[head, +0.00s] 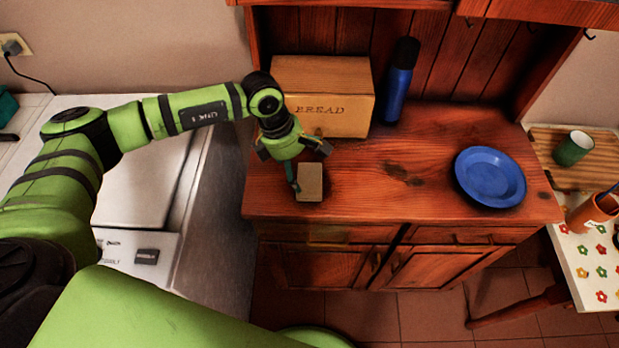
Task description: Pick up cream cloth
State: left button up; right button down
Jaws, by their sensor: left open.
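The cream cloth (311,184) looks like a small, folded tan rectangle. It lies on the red-brown wooden cabinet top (375,185), near its front left edge. My left gripper (307,170) points down right at the cloth, with one finger along the cloth's left side. The gripper is open, and I see nothing held in it. Whether a finger touches the cloth cannot be told from here. My right gripper is not in view.
A wooden bread box (325,105) stands just behind the gripper, with a blue bottle (398,85) beside it. A blue plate (490,177) lies at the right. The cabinet top between cloth and plate is clear. A white appliance (140,185) stands left.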

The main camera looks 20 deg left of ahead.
aim_at(308, 179)
pick_arm(q)
jog(key=p+x, duration=0.1)
jog(key=x, duration=0.1)
jog(key=d+p+x, duration=0.1)
jog(key=x, duration=0.1)
jog(key=shift+f, duration=0.1)
jog(key=shift+w+f, duration=0.1)
jog(key=shift+f, duration=0.15)
jog(key=shift+d, duration=0.1)
jog(key=c, duration=0.9)
